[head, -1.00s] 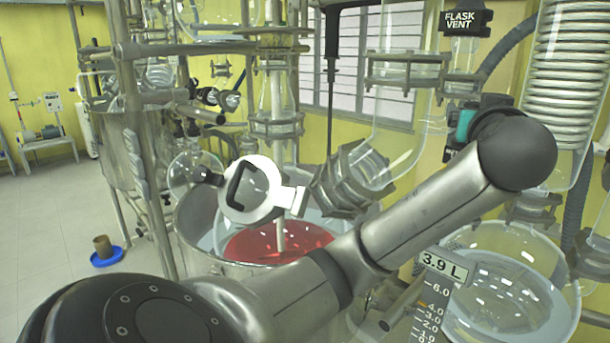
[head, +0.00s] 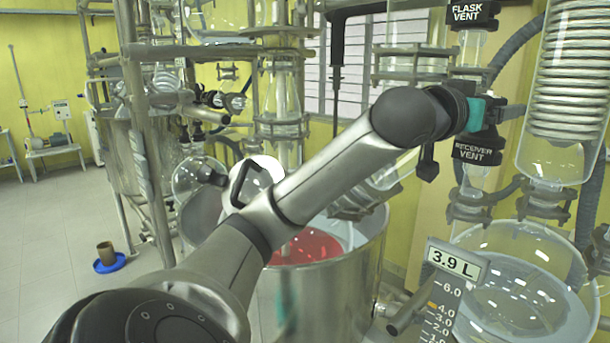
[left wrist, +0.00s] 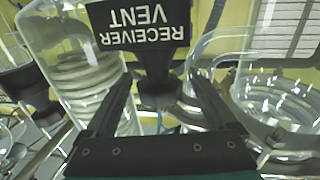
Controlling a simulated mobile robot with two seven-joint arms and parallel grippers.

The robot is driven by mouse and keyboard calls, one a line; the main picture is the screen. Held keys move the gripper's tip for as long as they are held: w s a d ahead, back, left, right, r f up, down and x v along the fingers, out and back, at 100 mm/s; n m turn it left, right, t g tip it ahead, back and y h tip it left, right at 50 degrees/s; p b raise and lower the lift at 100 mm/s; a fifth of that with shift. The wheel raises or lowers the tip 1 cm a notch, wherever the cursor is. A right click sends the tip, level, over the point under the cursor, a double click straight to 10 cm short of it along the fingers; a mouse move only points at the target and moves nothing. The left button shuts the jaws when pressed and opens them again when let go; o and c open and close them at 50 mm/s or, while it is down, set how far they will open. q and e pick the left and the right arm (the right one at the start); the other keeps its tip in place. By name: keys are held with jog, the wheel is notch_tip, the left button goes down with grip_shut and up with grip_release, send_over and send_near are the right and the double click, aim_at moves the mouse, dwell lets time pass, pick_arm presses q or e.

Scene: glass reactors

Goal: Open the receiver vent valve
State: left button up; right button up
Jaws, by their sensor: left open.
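The receiver vent valve has a black label plate (head: 478,151) on the glass column right of centre in the head view. The plate also shows upside down in the left wrist view (left wrist: 140,24). The valve's dark body (left wrist: 158,88) sits below the plate there, in line with the space between the fingers. My left gripper (head: 503,110), with a teal band, is just above the plate in the head view. In the left wrist view the left gripper (left wrist: 160,92) is open, one finger on each side of the valve body. I cannot tell whether they touch. My right gripper is not in view.
The flask vent plate (head: 473,13) is above my gripper. A coiled glass condenser (head: 572,75) stands close on the right. Below are the glass receiver (head: 520,237) and a 3.9 L level gauge (head: 453,262). A metal vessel (head: 330,285) with red liquid stands behind my arm.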

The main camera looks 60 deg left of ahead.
pick_arm(q)
jog(key=shift+m+g+h+b, duration=0.15)
jog(key=shift+m+h+b, duration=0.25)
jog(key=shift+m+h, duration=0.75)
jog(key=shift+m+g+h+b, duration=0.15)
jog(key=shift+m+h+b, duration=0.35)
jog(key=shift+h, duration=1.15)
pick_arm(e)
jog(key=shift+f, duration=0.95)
pick_arm(q)
jog(key=shift+m+g+h+b, duration=0.45)
jog(key=shift+m+h, duration=0.7)
jog(key=shift+h, duration=0.45)
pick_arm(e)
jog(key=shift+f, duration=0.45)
